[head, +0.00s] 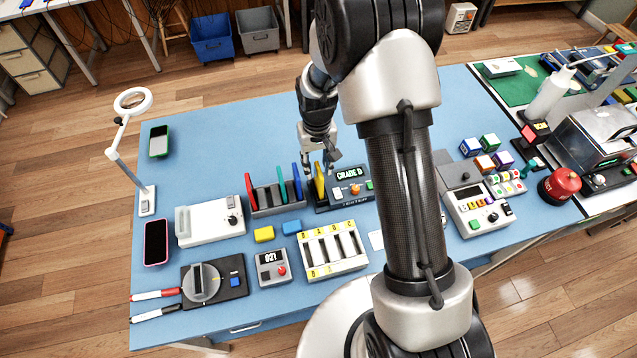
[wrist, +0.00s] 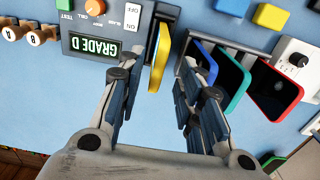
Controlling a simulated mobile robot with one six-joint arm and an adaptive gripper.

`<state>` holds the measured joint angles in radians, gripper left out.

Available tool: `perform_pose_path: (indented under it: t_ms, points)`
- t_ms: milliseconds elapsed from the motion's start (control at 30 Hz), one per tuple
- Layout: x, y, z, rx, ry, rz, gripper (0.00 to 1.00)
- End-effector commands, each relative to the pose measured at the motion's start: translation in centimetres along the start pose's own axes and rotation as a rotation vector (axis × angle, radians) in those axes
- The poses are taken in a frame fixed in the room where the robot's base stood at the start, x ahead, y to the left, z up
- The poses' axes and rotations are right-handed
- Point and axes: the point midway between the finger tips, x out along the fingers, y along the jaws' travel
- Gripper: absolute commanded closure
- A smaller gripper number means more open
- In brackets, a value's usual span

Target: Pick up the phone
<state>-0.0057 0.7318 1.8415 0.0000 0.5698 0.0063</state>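A yellow phone (head: 319,181) stands upright on edge at the left end of the grading station (head: 350,186), whose display reads GRADE D. The yellow phone (wrist: 160,57) also shows in the wrist view, seen nearly edge-on. My gripper (wrist: 155,72) is open, with one finger on each side of the yellow phone's line and gaps on both sides. In the head view, my gripper (head: 318,166) is just above the station, close to the phone's top. How far the fingertips reach down beside it is hard to tell.
Beside the station, a rack (head: 263,202) holds upright red (head: 250,190), green (head: 282,184) and blue (head: 297,180) phones. The slotted tray (head: 330,268) with lettered labels is in front. A green-edged phone (head: 158,141) and a pink-edged phone (head: 156,242) lie flat at left.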

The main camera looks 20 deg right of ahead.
Motion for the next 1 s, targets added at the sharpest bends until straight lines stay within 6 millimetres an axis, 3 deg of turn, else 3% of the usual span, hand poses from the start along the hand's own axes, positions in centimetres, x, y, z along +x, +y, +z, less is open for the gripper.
perform_pose_path:
  t_ms: [100, 433, 700, 1000]
  points:
    - [2.2, 0.0, 0.0, 0.0, -0.001, 0.0, 0.67]
    - [4.2, 0.1, 0.1, 0.0, 0.0, 0.0, 0.67]
    - [8.2, 0.3, 0.6, 0.0, -0.001, 0.0, 0.67]
    - [8.5, 0.3, 0.5, 0.0, 0.002, 0.0, 0.69]
